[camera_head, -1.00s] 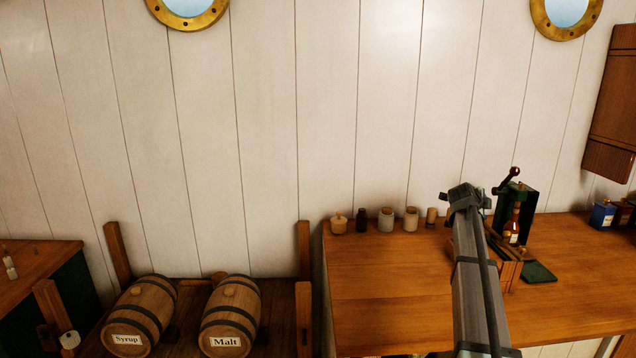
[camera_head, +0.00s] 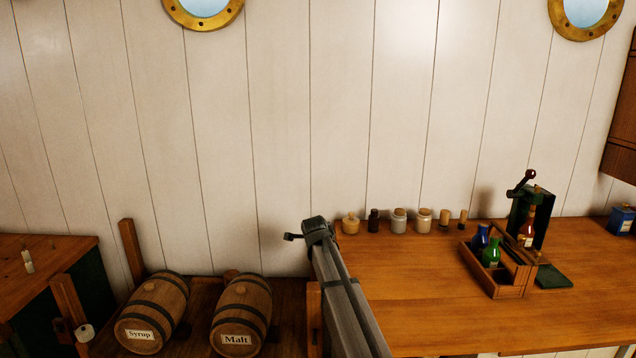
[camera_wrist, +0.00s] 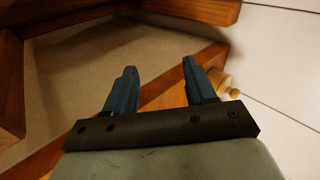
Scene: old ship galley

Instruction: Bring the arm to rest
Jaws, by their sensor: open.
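My gripper (camera_wrist: 158,72) is open in the wrist view, with two blue fingers apart and nothing between them. In the head view my arm rises from the bottom, and its end is near the left end of the wooden counter (camera_head: 400,290), beside the white plank wall. The fingers are hard to make out there. In the wrist view a pale round wooden object (camera_wrist: 226,86) shows just behind the right finger; I cannot tell whether they touch.
Several small jars (camera_head: 399,222) line the counter's back edge. A wooden caddy (camera_head: 509,283) with blue, green and brown bottles stands to the right, by a dark green device with a crank (camera_head: 541,215). Syrup (camera_head: 153,313) and Malt (camera_head: 241,315) barrels lie at left. The counter's middle is clear.

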